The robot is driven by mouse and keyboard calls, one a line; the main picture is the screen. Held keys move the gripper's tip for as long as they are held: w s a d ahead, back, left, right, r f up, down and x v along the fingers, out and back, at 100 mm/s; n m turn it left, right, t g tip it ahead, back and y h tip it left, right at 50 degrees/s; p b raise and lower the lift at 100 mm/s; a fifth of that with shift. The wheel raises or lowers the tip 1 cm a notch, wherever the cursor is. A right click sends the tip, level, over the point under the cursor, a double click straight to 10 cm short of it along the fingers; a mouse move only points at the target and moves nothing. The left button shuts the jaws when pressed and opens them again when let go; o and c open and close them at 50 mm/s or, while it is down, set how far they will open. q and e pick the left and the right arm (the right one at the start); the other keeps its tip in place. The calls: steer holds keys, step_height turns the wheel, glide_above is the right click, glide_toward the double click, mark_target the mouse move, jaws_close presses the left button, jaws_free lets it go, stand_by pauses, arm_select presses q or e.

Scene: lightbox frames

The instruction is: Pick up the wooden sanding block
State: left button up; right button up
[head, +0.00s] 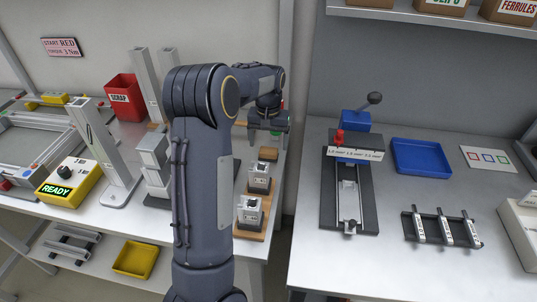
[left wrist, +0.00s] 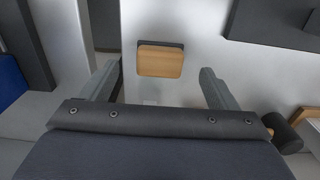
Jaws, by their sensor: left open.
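The wooden sanding block (left wrist: 160,61) lies on the metal table, between and beyond the spread fingers in the left wrist view. It has a light wood face and a dark edge along its far side. In the head view the block (head: 268,154) shows small, just below my left gripper. My left gripper (head: 268,130) is above the table near its right edge, close to the block and apart from it. In the left wrist view the left gripper (left wrist: 158,85) is open with nothing between its fingers. My right gripper is not in view.
A gap separates this table from the right bench, which holds a black fixture (head: 350,200) and a blue tray (head: 421,157). A red scrap bin (head: 124,97) stands at the back left.

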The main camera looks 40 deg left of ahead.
mark_target(268, 151)
arm_select(q)
step_height(268, 151, down, 4)
steer(key=shift+s+f, duration=0.1)
steer(key=shift+d, duration=0.1)
steer(key=shift+c, duration=0.4)
steer(key=c, duration=1.1)
step_height(268, 151, up, 10)
